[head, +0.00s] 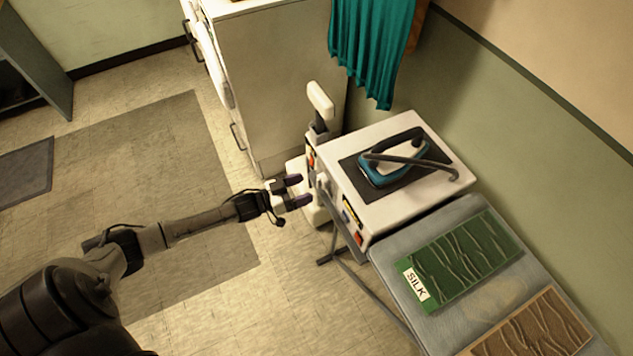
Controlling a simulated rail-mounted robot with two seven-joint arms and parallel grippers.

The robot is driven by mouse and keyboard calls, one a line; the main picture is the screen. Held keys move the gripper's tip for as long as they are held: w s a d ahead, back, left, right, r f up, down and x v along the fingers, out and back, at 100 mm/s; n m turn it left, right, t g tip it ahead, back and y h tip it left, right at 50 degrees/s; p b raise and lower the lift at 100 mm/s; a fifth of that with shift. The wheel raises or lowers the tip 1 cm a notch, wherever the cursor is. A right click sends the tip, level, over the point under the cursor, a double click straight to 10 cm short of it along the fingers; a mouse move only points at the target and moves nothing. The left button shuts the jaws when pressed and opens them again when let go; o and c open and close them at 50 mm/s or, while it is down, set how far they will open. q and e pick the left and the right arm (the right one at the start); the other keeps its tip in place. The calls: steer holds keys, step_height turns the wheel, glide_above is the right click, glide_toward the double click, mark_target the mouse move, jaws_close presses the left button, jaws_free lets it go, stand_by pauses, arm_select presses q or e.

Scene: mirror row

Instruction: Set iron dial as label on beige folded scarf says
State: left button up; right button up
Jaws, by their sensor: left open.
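A teal and dark iron (395,160) rests on a dark pad on top of a white box-shaped base (440,183). The base's front carries a yellow mark and small red parts; I cannot clearly make out the dial or its setting. A beige-brown folded scarf (535,325) lies on the ironing board at the lower right, cut off by the frame's bottom edge; its label is not in view. My left gripper (303,190) is open and empty, just left of the base's front, its fingers pointing at it and apparently apart from it. My right gripper is not in view.
A green folded scarf (465,258) with a white SILK label (416,285) lies on the grey-blue ironing board (395,262). A white upright device (320,100) stands behind my gripper, beside a pale cabinet (275,85). A teal cloth (372,45) hangs above.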

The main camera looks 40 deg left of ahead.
mark_target(317, 183)
arm_select(q)
steer(key=shift+x, duration=2.55)
steer(key=c, duration=0.9)
